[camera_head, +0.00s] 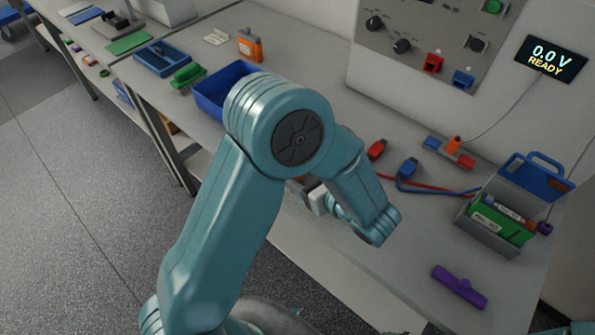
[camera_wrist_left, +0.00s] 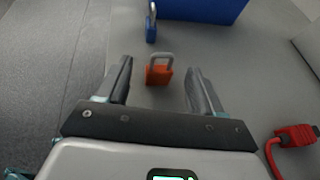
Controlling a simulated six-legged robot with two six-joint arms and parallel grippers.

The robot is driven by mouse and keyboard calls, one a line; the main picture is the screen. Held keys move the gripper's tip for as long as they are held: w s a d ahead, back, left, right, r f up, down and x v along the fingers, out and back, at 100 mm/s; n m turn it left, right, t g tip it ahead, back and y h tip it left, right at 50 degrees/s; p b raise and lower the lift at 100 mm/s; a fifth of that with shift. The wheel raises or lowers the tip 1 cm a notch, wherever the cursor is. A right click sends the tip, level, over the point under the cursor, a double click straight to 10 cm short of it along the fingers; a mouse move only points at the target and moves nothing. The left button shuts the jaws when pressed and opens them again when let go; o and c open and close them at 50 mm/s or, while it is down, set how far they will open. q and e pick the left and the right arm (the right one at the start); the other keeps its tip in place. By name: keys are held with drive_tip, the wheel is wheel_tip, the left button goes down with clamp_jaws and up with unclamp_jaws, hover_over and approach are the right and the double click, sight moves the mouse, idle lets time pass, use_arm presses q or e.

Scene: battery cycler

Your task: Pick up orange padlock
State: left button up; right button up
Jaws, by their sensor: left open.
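The orange padlock (camera_wrist_left: 159,75) shows in the left wrist view with its grey shackle, on the grey bench near the bench edge. My left gripper (camera_wrist_left: 161,72) is open, with one finger to each side of the padlock in the picture. Gaps show between the padlock and both fingers; I cannot tell how far it lies below them. In the head view, my left arm hides the padlock and most of the gripper. My right gripper is not in view.
A blue padlock (camera_wrist_left: 151,28) and a blue bin (camera_head: 207,103) lie beyond the orange one. A red connector (camera_wrist_left: 297,135) with a cable is to the right. A grey battery box (camera_head: 478,231) and a purple piece (camera_head: 459,287) sit on the right of the bench.

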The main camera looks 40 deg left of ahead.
use_arm(q)
drive_tip(key=shift+x, duration=1)
drive_tip(key=shift+d, duration=0.1)
drive_tip(key=shift+c, duration=1.2)
drive_tip(key=shift+r, duration=0.1)
clamp_jaws()
wheel_tip(320, 180, up, 20)
drive_tip(key=p, duration=0.1)
